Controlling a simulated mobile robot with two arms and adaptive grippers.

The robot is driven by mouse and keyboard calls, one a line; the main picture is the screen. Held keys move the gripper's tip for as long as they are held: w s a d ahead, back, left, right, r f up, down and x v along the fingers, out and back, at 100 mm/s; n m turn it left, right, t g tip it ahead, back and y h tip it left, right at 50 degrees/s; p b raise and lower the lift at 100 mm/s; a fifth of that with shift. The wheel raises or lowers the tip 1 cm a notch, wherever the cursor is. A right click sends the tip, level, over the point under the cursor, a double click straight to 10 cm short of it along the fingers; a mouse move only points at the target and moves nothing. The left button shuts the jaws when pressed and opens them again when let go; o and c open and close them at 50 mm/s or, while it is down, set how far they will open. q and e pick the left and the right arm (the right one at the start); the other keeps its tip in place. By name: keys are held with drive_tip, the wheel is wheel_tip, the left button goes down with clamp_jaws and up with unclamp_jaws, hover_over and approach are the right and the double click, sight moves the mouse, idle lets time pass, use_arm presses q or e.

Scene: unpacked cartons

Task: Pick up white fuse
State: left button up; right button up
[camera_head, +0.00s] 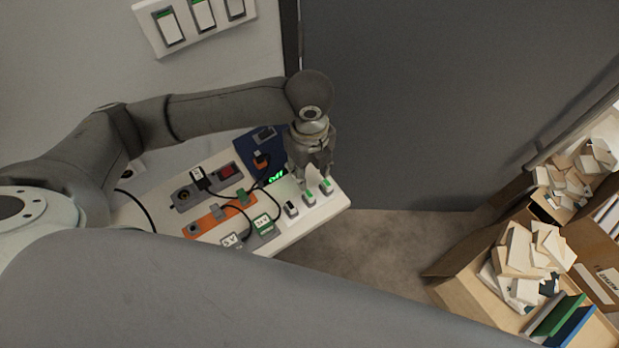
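My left gripper (312,182) points down over the right end of a white table (322,212). Its two fingers look apart, and I see nothing clearly held between them. Small white blocks with green or dark tops stand in a row just below the fingertips: one with a dark top (291,208), one in the middle (308,198) and one with a green top (326,187). Which of them is the white fuse is too small to tell. The gripper partly covers the table behind this row. My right gripper is out of view.
The table also holds a green lit display (276,177), an orange strip (208,220), a blue panel (250,150), black cables and labelled plugs (263,222). Wall switches (203,14) are above. Open cartons (470,292) with white pieces stand at right. The floor between is clear.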

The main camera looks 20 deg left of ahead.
sight(309, 194)
use_arm(q)
drive_tip(key=f, duration=0.2)
drive_tip(key=s+f, duration=0.1)
drive_tip(key=f, duration=0.1)
drive_tip(key=shift+s+d, duration=0.1)
drive_tip(key=shift+d, duration=0.1)
drive_tip(key=shift+f+p, duration=0.35)
wheel_tip(309, 194, down, 4)
drive_tip(key=shift+f+p, duration=0.2)
drive_tip(key=shift+p, duration=0.4)
drive_tip(key=shift+f, duration=0.15)
drive_tip(key=shift+a, duration=0.1)
drive_tip(key=shift+c, duration=1)
drive_tip(key=c, duration=0.5)
drive_tip(key=shift+c, duration=0.7)
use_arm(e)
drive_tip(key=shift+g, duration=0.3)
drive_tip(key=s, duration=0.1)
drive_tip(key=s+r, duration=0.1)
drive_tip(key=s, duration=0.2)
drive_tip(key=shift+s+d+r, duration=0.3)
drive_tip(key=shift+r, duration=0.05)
